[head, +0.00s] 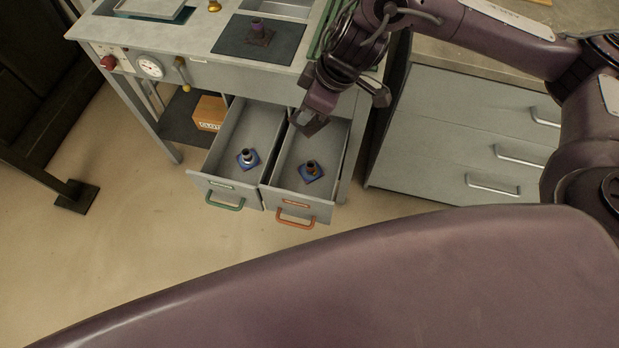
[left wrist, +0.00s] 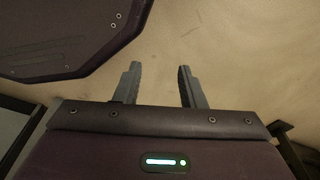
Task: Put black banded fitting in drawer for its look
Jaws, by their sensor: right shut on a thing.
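My right gripper (head: 310,118) hangs over the back part of the right drawer (head: 334,150), which is open and has an orange handle. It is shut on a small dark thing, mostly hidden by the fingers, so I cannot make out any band. A dark fitting (head: 259,34) stands on the black mat on the bench top. A fitting with a pale top (head: 247,157) stands on a blue base in the open left drawer (head: 222,158), which has a green handle. A darker, brownish fitting (head: 310,169) stands on a blue base in the right drawer. My left gripper (left wrist: 160,82) is open and empty above the floor.
The bench (head: 200,62) carries a gauge (head: 150,67), a red knob (head: 108,62) and a metal tray. A cardboard box (head: 209,112) sits on the shelf below. A grey cabinet (head: 450,140) with closed drawers stands to the right. The floor in front is clear.

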